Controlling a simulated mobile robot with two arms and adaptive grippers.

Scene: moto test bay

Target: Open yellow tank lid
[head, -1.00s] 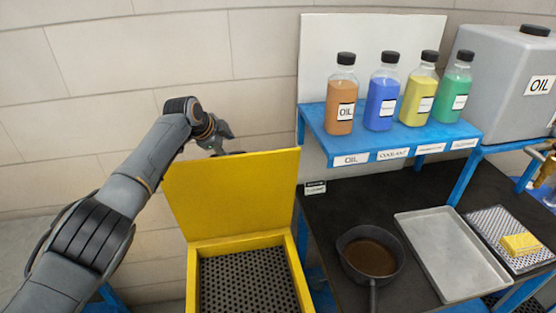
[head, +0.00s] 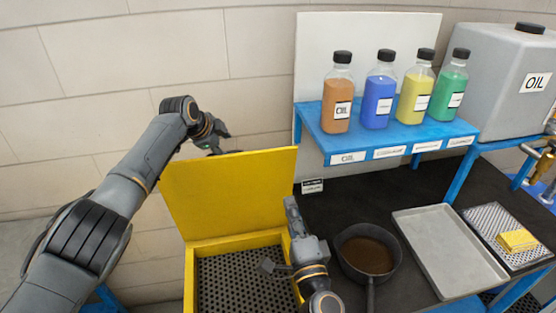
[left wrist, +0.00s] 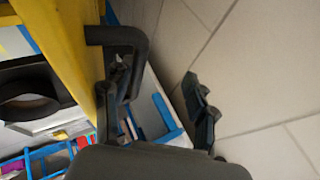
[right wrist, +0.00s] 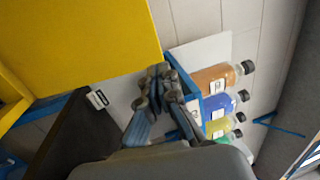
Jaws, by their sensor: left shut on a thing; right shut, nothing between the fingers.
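The yellow tank (head: 190,280) is at the lower middle of the head view, with a dark perforated grid inside. Its yellow lid (head: 228,195) stands raised, roughly upright along the back edge. My left gripper (head: 222,143) is behind the lid's top edge. In the left wrist view, a dark bent handle (left wrist: 120,38) on the lid is at one finger of my left gripper (left wrist: 165,95), which is shut on it; the contact is partly hidden. My right gripper (head: 291,204) is shut and empty over the tank's right side. It also shows closed in the right wrist view (right wrist: 160,75).
A dark bench holds a black pan (head: 368,256) of brown liquid, a metal tray (head: 450,250) and a yellow sponge-like block (head: 517,240). Above, a blue shelf (head: 330,143) carries several coloured bottles. A grey oil container (head: 500,75) stands at right. A wall is behind the lid.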

